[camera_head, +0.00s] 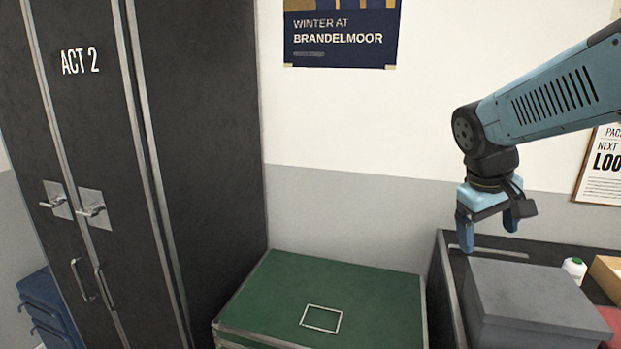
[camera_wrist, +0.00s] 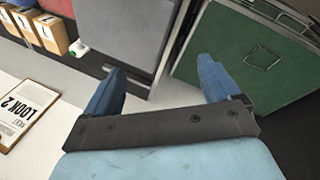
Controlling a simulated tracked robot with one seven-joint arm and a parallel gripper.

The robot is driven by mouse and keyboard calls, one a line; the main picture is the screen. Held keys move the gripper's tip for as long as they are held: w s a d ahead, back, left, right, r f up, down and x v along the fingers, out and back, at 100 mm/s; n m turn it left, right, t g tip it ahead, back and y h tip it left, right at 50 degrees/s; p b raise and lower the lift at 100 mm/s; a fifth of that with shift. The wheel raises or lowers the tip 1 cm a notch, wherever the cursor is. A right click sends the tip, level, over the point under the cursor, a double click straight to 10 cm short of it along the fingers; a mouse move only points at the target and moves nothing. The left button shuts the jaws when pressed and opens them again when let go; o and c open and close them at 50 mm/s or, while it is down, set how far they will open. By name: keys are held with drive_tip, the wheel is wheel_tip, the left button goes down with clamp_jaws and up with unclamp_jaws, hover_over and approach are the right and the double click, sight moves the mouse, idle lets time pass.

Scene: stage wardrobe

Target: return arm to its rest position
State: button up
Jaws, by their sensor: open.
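My gripper (camera_head: 490,236) hangs from my blue arm at the right in the head view, fingers pointing down. It is in the air near the wall, above the left part of the dark case that holds a grey box (camera_head: 525,290). In the wrist view my gripper (camera_wrist: 160,85) shows two blue fingers spread apart with nothing between them. The grey box (camera_wrist: 125,30) and the green trunk (camera_wrist: 235,50) lie beyond the fingers there.
A tall black wardrobe (camera_head: 205,130) marked ACT 2 stands at the left. The green trunk (camera_head: 375,290) has a clear lid. A white bottle (camera_head: 574,268) and cardboard boxes (camera_wrist: 50,35) are beside the grey box. A LOOK 2 notice (camera_wrist: 22,112) hangs on the wall.

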drive_tip(key=s+a+r+m+t+y, duration=0.2)
drive_tip(key=s+a+t+y, duration=0.1)
drive_tip(key=s+a, duration=0.3)
drive_tip(key=a, duration=0.2)
drive_tip(key=shift+s+a+r+t+y, duration=0.25)
drive_tip(key=shift+s+a+t+y, duration=0.05)
drive_tip(key=shift+s+a+t, duration=0.1)
idle(0.4)
